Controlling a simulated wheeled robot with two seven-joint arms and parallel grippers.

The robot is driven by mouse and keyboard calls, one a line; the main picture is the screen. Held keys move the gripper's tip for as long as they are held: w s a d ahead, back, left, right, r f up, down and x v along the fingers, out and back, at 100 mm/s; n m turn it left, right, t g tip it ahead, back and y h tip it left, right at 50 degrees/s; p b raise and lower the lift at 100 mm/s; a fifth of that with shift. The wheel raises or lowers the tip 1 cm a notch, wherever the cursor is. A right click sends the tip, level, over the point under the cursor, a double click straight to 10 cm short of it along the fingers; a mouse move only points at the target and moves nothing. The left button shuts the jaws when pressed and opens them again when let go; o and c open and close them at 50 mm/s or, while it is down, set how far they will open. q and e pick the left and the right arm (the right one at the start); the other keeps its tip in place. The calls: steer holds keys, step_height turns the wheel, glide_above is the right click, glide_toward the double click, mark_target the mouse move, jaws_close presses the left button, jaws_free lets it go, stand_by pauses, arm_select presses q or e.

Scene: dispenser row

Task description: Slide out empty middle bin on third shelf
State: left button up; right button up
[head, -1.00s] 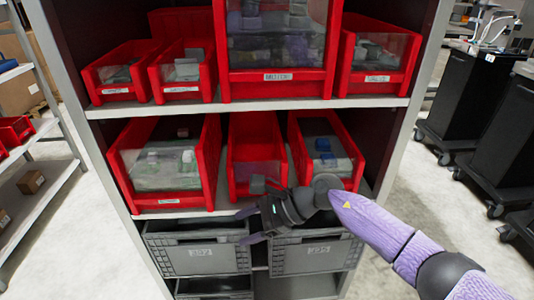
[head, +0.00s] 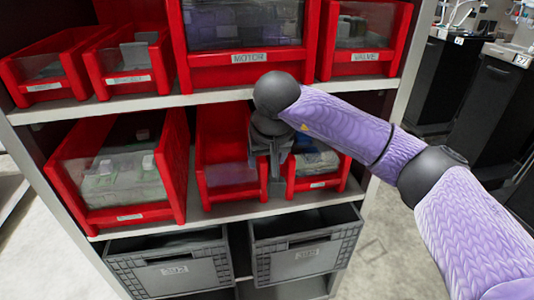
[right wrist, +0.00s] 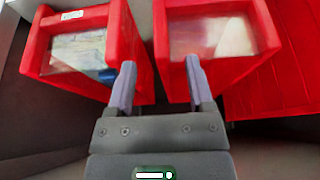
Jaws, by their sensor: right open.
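The empty middle bin (head: 222,150) is a narrow red bin with a clear front, on the third shelf between a wide red bin and a smaller red bin. My right gripper (head: 268,172) is open in front of its right side, close to the gap beside the smaller bin. In the right wrist view the open fingers (right wrist: 160,82) point at two red bins; a bin with no clear contents (right wrist: 212,38) is at right, seemingly the middle one. I cannot tell whether a finger touches. My left gripper is not in view.
The wide left bin (head: 125,175) and the smaller right bin (head: 318,180) hold packed parts. Red bins, including a large MOTOR bin (head: 245,58), fill the shelf above. Grey crates (head: 170,268) stand below. Black carts (head: 470,95) stand at right.

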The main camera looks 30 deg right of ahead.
mark_target(264, 177)
steer(key=b+x, duration=0.3)
steer(key=x, duration=0.4)
steer(key=shift+w+f, duration=0.1)
steer(key=shift+f, duration=0.25)
steer(key=shift+c, duration=0.5)
jaws_close()
